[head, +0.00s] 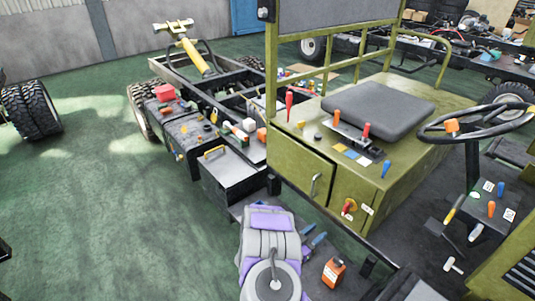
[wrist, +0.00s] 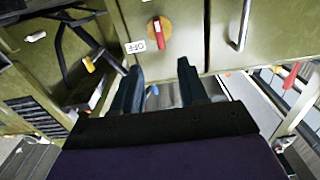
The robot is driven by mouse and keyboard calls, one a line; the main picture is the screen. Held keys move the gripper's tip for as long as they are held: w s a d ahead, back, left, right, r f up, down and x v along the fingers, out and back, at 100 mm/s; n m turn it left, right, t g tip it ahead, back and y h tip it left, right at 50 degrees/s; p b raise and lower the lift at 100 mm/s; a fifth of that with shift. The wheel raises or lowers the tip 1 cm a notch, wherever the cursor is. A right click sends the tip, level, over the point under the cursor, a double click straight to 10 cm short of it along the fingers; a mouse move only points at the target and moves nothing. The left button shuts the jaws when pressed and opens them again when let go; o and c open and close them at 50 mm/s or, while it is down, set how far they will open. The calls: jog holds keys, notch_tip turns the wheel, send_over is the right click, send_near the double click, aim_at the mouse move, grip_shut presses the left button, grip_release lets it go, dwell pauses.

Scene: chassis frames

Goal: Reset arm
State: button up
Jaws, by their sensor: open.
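My arm, with purple and grey links (head: 268,245), is folded at the bottom middle of the head view. My gripper (wrist: 160,72) shows two dark blue fingers spread apart in the wrist view, with nothing between them. Its fingers also appear as small blue tips beside the arm in the head view (head: 314,235). They face the green side panel of the vehicle, apart from a red knob on a yellow plate (wrist: 158,33), which also shows in the head view (head: 348,207). The gripper holds nothing.
The olive chassis (head: 350,110) carries a grey seat (head: 378,102), levers and a steering wheel (head: 476,122). A metal handle (wrist: 243,25) is on the panel. An orange canister (head: 333,271) is on the dark platform near my arm. Green floor (head: 110,220) on the left is clear.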

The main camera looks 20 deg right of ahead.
jog(key=w+a+r+n+t+y, duration=0.1)
jog(key=w+a+r+y, duration=0.1)
jog(key=w+a+y, duration=0.5)
jog(key=w+a+r+n+t+y, duration=0.1)
jog(key=w+a+r+y, duration=0.25)
jog(key=a, duration=0.65)
jog(key=s+a+r+n+g+y, duration=0.1)
jog(key=s+a+r+n+y, duration=0.25)
jog(key=a+r, duration=0.3)
jog(key=s+a+r+n+y, duration=0.2)
jog(key=a+r+y, duration=0.35)
jog(key=a, duration=0.25)
jog(key=s+r+n+g, duration=0.2)
jog(key=s+r, duration=0.2)
jog(key=s, duration=0.4)
jog(key=s+r+n+g, duration=0.2)
jog(key=s+r+n, duration=0.1)
jog(key=s, duration=0.5)
jog(key=s+d+r+g+h, duration=0.1)
jog(key=s+d+g, duration=0.1)
jog(key=s, duration=0.6)
jog(key=s+d+r+g+h, duration=0.1)
jog(key=s+d+g, duration=0.1)
jog(key=s+d, duration=0.3)
jog(key=s+d+r+n+g+h, duration=0.1)
jog(key=s+d, duration=0.2)
jog(key=s, duration=0.9)
jog(key=shift+d+r+g, duration=0.3)
jog(key=shift+d+g, duration=0.1)
jog(key=shift+d, duration=0.1)
